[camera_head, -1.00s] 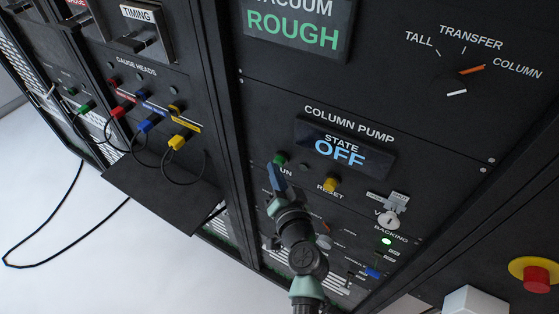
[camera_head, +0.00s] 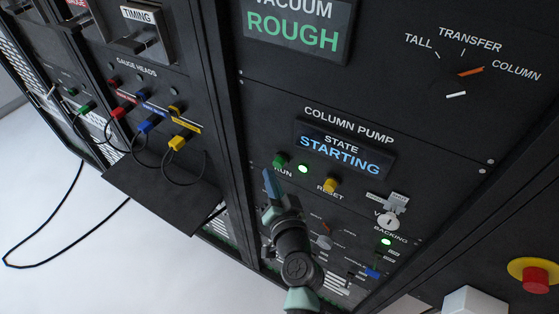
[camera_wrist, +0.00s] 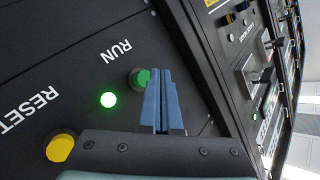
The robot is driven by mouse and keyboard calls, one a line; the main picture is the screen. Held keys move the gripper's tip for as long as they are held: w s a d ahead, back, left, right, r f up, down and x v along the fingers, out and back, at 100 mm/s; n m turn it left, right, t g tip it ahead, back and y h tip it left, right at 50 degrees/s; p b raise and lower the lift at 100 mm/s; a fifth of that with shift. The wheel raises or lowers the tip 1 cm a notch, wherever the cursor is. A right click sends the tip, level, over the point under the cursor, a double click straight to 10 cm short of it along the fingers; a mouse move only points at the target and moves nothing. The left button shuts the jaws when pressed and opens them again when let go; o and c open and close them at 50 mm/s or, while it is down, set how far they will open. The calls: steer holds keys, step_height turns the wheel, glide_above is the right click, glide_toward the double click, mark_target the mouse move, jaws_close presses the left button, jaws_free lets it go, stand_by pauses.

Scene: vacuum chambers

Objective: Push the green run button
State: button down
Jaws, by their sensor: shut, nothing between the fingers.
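The green run button (camera_head: 280,159) is on the column pump panel, above the label RUN. It also shows in the wrist view (camera_wrist: 139,78), just left of my fingertips. My gripper (camera_head: 268,172) is shut and empty, with its blue fingers together. Its tips are just below the button in the head view and look apart from it. The wrist view also shows the shut fingers (camera_wrist: 160,75). A green lamp (camera_head: 303,169) beside the button is lit. The state display (camera_head: 345,153) reads STARTING.
A yellow reset button (camera_head: 330,184) is right of the lamp. Below it are a valve knob (camera_head: 388,220) and a lit backing lamp (camera_head: 386,241). A red emergency button (camera_head: 536,279) is at lower right. Coloured gauge plugs and cables hang at left above a black shelf (camera_head: 160,185).

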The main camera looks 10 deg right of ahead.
steer(key=s+a, duration=0.3)
steer(key=s, duration=0.2)
steer(key=shift+a+p, duration=0.25)
steer(key=shift+p, duration=0.15)
steer(key=shift+w, duration=0.1)
steer(key=w+a+r+n+t+y+b, duration=0.1)
steer(key=w+r+n+t+b, duration=0.15)
steer(key=r, duration=1.15)
steer(key=w+a+r+n+t+y+b, duration=0.1)
steer(key=r+n+t, duration=0.2)
steer(key=r, duration=1.1)
steer(key=s+d+r+t+h+b, duration=0.1)
steer(key=s+r+t+h, duration=0.1)
steer(key=s+r, duration=0.5)
steer(key=s+d+r+t+h+b, duration=0.1)
steer(key=s+r, duration=0.7)
steer(key=r, duration=0.8)
steer(key=d+t+h, duration=0.1)
steer(key=t, duration=0.1)
steer(key=shift+r+t+h+b, duration=0.3)
steer(key=shift+t, duration=0.05)
